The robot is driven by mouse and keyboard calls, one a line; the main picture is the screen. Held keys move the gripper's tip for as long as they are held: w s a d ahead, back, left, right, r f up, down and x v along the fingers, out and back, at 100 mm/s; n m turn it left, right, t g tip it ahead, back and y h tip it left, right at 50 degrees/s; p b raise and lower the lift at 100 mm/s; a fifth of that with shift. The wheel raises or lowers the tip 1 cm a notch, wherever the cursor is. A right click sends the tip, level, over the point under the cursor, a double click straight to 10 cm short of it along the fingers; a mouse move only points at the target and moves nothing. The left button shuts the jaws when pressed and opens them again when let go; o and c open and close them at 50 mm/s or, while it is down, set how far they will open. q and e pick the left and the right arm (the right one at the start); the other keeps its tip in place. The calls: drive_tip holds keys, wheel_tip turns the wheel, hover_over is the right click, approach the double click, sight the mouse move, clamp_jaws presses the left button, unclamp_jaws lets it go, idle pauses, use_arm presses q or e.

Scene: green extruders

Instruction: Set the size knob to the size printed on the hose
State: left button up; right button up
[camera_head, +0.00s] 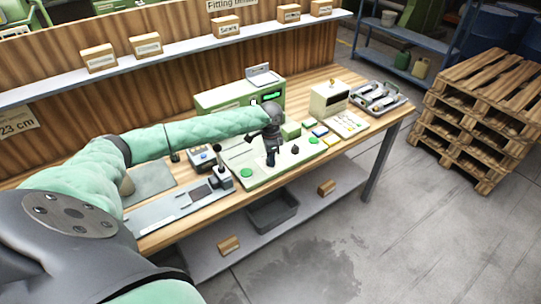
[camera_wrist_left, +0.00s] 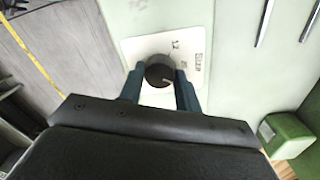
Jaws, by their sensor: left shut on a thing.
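My left gripper (camera_head: 270,160) reaches over the workbench and points down at a pale green panel (camera_head: 240,158). In the left wrist view, the two fingers of my left gripper (camera_wrist_left: 160,80) are shut on a dark round size knob (camera_wrist_left: 158,70), one finger on each side. The knob has a light pointer mark toward its lower right. In the head view the knob is hidden by the gripper. I cannot pick out a hose with a readable size. My right gripper is not in view.
A green machine (camera_head: 212,98) stands behind the gripper. A beige box (camera_head: 328,98) and a grey tray (camera_head: 380,97) are to the right. A device with a lever (camera_head: 222,172) stands to the left. A shelf (camera_head: 190,48) with small boxes runs behind. Pallets (camera_head: 480,115) stand on the floor.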

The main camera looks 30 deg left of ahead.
use_arm(q)
drive_tip(key=shift+m, duration=1.3)
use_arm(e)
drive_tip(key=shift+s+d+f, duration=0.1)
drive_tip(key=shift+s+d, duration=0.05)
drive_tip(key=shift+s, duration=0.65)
use_arm(q)
drive_tip(key=shift+m, duration=0.3)
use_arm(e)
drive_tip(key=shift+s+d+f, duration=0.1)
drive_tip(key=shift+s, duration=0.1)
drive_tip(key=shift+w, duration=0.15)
use_arm(q)
drive_tip(key=o, duration=1)
drive_tip(key=shift+c, duration=0.2)
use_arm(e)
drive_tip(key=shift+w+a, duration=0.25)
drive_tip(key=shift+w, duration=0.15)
